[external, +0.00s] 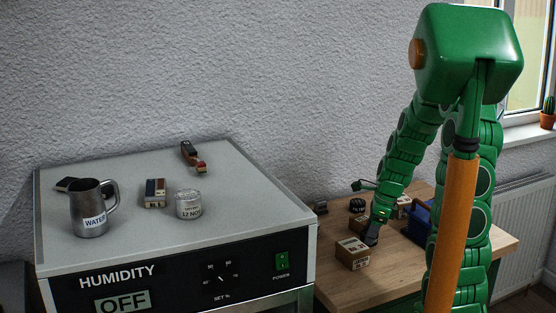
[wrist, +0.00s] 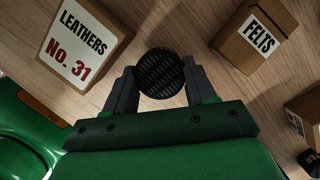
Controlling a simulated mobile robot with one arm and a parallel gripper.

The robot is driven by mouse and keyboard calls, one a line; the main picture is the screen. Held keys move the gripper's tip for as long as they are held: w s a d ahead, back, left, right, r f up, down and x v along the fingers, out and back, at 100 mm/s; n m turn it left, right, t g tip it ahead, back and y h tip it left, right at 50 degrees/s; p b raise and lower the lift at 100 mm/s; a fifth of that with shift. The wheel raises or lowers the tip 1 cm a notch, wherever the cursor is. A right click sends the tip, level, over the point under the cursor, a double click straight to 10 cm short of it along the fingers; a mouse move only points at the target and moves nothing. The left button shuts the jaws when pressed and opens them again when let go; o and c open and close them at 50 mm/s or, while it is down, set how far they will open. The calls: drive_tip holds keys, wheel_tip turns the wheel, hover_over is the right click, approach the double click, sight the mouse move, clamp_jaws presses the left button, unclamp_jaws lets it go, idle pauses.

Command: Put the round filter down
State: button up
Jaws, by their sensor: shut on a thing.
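The round filter (wrist: 160,73) is a black disc with a slotted grille face. In the wrist view it sits between the two grey fingers of my gripper (wrist: 160,80), which are shut on it from both sides. In the external view my gripper (external: 371,236) is low over the wooden table (external: 480,246), just behind a cardboard box (external: 352,254). The filter cannot be made out there. I cannot tell whether it touches the table.
A small black round item (external: 357,205) and a blue bin (external: 417,222) are also on the table. The humidity cabinet (external: 130,235) stands left.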

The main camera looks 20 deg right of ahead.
drive_tip(key=s+a+r, duration=0.2)
drive_tip(key=s+r, duration=0.9)
drive_tip(key=s, duration=0.2)
drive_tip(key=shift+s+a, duration=0.2)
drive_tip(key=shift+s, duration=0.2)
